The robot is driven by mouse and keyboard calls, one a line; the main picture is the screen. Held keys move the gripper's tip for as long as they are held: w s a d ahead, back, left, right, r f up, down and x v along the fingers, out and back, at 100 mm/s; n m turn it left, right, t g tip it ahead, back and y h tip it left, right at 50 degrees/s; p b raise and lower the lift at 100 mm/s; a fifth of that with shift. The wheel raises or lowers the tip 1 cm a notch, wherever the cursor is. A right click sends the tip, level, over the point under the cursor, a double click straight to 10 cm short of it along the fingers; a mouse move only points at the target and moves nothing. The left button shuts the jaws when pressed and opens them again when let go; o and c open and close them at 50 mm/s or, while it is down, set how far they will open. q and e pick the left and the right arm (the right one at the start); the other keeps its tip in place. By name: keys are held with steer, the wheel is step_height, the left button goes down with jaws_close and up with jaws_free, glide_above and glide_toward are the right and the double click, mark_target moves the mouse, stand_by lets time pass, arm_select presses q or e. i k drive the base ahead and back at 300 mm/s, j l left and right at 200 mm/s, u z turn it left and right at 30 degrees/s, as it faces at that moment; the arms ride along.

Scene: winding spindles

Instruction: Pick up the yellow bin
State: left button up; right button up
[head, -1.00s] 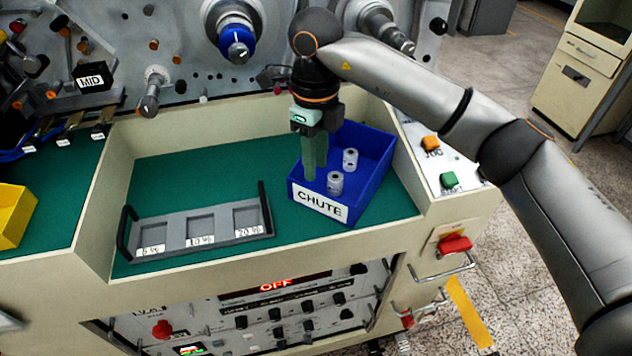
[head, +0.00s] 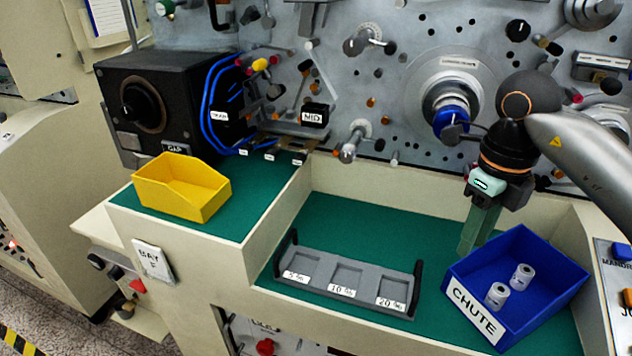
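The yellow bin (head: 187,190) sits upright on the green surface of the raised left bay, and its inside looks empty. My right gripper (head: 472,240) points down just left of the back corner of the blue CHUTE bin (head: 520,285), far to the right of the yellow bin. Its green fingers look close together from this side, and I cannot tell whether there is a gap between them. I see nothing held in it. My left gripper is not in view.
The blue bin holds two small white spools (head: 497,294). A grey tray (head: 345,279) with three labelled recesses and black handles stands mid-counter. A cream divider (head: 278,220) separates the bays. A black box (head: 165,105) stands behind the yellow bin.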

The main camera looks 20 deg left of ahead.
mark_target(179, 184)
steer(key=u, duration=1.3)
steer(key=i+j+u, duration=0.15)
steer(key=i+j, duration=0.25)
steer(key=j, duration=0.15)
steer(key=i+j+u, duration=0.15)
steer(key=i+j, duration=0.25)
steer(key=j, duration=0.1)
